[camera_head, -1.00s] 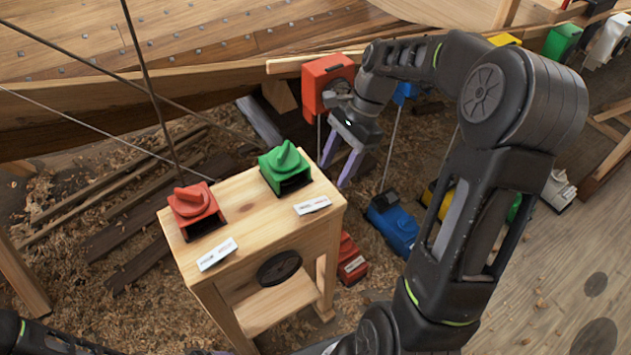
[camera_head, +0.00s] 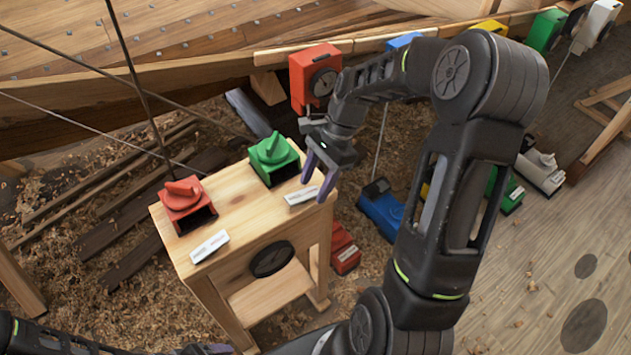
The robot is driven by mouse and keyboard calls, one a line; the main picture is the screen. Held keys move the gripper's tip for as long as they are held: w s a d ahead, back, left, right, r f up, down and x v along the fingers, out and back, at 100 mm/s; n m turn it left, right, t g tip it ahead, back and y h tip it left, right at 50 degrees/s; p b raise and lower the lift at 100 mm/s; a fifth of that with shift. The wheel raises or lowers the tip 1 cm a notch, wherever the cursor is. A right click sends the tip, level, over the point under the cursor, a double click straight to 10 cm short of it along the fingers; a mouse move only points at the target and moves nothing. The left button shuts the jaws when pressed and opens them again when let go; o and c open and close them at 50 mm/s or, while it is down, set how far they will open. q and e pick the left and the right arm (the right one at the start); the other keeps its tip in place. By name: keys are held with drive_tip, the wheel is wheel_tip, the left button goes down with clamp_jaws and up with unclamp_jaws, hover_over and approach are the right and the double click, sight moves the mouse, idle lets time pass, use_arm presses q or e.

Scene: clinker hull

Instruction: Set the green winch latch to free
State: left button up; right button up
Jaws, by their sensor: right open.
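A green winch latch (camera_head: 274,160) with a raised knob sits on the right part of a wooden stand's top (camera_head: 236,212). A red latch (camera_head: 188,205) of the same form sits to its left. A small white label lies in front of each; the right label (camera_head: 301,196) is by the green one. My right gripper (camera_head: 316,188) is open and empty, its purple fingers pointing down near the stand's right edge, right of the green latch and apart from it.
A red box (camera_head: 314,76) hangs on the hull plank behind my right gripper. A blue winch (camera_head: 382,208) and a red block (camera_head: 344,248) stand on the shavings right of the stand. Thin ropes cross the left side. Open plank floor lies at the right.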

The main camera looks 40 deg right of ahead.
clamp_jaws()
idle(0.6)
